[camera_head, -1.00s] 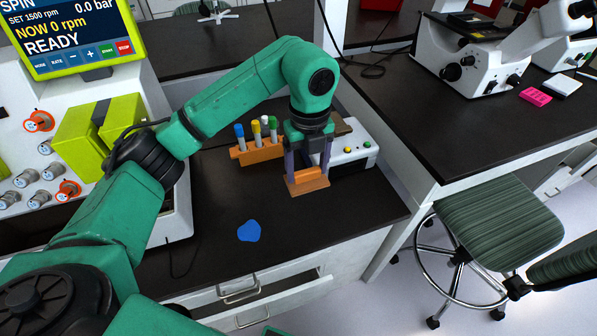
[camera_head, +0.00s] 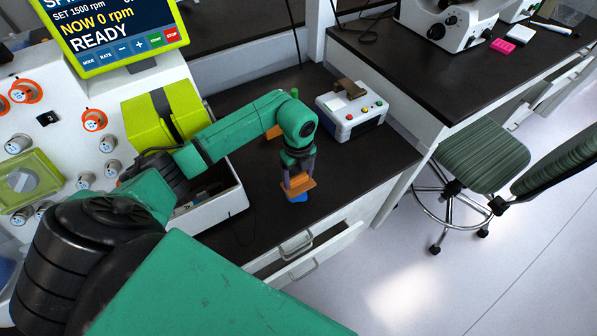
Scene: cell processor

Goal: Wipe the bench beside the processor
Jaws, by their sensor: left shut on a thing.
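My left gripper (camera_head: 298,172) is shut on an orange block-shaped wiper (camera_head: 302,187), held low over the dark bench (camera_head: 335,155). The blue patch (camera_head: 298,198) shows just below the wiper's front edge and is partly hidden by it. I cannot tell whether the wiper touches the bench. The processor (camera_head: 75,140), white with a green-framed screen (camera_head: 115,30) reading READY, stands to the left of the gripper. My right gripper is not in view.
A white box with coloured buttons (camera_head: 352,115) stands behind the gripper. An orange rack (camera_head: 273,132) is mostly hidden by my left arm. A green stool (camera_head: 480,155) stands at the right, off the bench. The bench right of the wiper is clear.

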